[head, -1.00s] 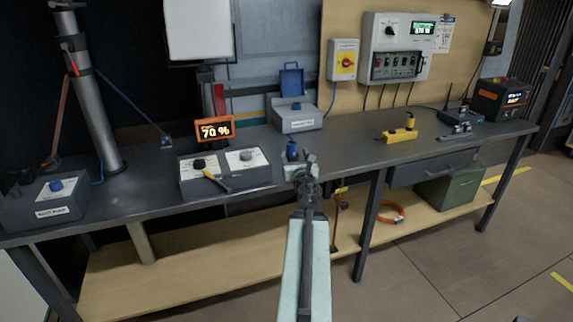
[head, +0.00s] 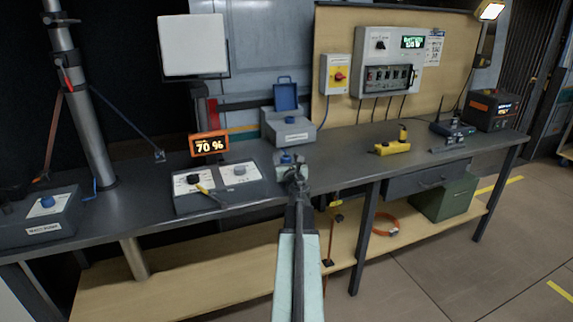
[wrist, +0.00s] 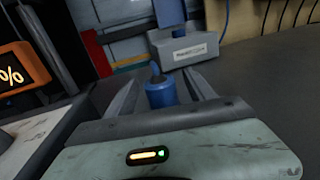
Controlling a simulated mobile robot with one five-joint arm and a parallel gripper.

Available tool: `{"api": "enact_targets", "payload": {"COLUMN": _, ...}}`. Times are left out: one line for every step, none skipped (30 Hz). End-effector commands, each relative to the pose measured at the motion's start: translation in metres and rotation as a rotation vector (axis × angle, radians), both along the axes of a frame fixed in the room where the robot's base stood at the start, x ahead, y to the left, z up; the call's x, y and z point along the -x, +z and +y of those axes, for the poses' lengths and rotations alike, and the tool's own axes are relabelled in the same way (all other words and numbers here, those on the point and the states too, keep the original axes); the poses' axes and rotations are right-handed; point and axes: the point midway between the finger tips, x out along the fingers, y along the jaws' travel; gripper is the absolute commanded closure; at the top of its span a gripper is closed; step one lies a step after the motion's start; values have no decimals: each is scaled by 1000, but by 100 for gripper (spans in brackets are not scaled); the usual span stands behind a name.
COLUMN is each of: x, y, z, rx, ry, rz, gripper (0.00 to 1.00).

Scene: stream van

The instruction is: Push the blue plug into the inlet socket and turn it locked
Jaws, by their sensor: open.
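The blue plug (wrist: 161,94) stands upright between the two fingers of my gripper (wrist: 163,97) in the wrist view. In the head view only its top (head: 286,157) shows beyond the end of my gripper (head: 288,166). My fingers are open on either side of the plug; I cannot tell whether either touches it. The grey inlet box (head: 291,133) stands just behind, its blue lid (head: 286,97) raised. It also shows in the wrist view (wrist: 180,51). The socket opening is not clearly visible.
Left of my gripper is a two-dial panel (head: 238,190) with a yellow-handled tool (head: 209,195) on it, and an orange 70 % display (head: 209,145). A yellow tool (head: 391,147) lies to the right. The bench between is clear.

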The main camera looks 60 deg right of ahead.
Motion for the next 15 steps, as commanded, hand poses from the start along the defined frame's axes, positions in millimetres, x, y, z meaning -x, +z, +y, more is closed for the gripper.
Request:
{"api": "enact_targets", "payload": {"x": 0, "y": 0, "z": 0, "rx": 0, "ry": 0, "rz": 0, "gripper": 45}}
{"api": "enact_targets", "payload": {"x": 0, "y": 0, "z": 0, "rx": 0, "ry": 0, "rz": 0, "gripper": 54}}
{"api": "enact_targets", "payload": {"x": 0, "y": 0, "z": 0, "rx": 0, "ry": 0, "rz": 0, "gripper": 65}}
{"api": "enact_targets", "payload": {"x": 1, "y": 0, "z": 0, "rx": 0, "ry": -1, "rz": 0, "gripper": 73}}
{"api": "enact_targets", "payload": {"x": 1, "y": 0, "z": 0, "rx": 0, "ry": -1, "rz": 0, "gripper": 82}}
{"api": "enact_targets", "payload": {"x": 1, "y": 0, "z": 0, "rx": 0, "ry": -1, "rz": 0, "gripper": 93}}
{"api": "enact_targets", "payload": {"x": 1, "y": 0, "z": 0, "rx": 0, "ry": -1, "rz": 0, "gripper": 100}}
{"api": "enact_targets", "payload": {"x": 1, "y": 0, "z": 0, "rx": 0, "ry": -1, "rz": 0, "gripper": 100}}
{"api": "enact_targets", "payload": {"x": 1, "y": 0, "z": 0, "rx": 0, "ry": -1, "rz": 0, "gripper": 100}}
{"api": "enact_targets", "payload": {"x": 1, "y": 0, "z": 0, "rx": 0, "ry": -1, "rz": 0, "gripper": 100}}
{"api": "enact_targets", "payload": {"x": 1, "y": 0, "z": 0, "rx": 0, "ry": -1, "rz": 0, "gripper": 100}}
{"api": "enact_targets", "payload": {"x": 1, "y": 0, "z": 0, "rx": 0, "ry": -1, "rz": 0, "gripper": 100}}
{"api": "enact_targets", "payload": {"x": 1, "y": 0, "z": 0, "rx": 0, "ry": -1, "rz": 0, "gripper": 100}}
{"api": "enact_targets", "payload": {"x": 1, "y": 0, "z": 0, "rx": 0, "ry": -1, "rz": 0, "gripper": 100}}
{"api": "enact_targets", "payload": {"x": 1, "y": 2, "z": 0, "rx": 0, "ry": -1, "rz": 0, "gripper": 100}}
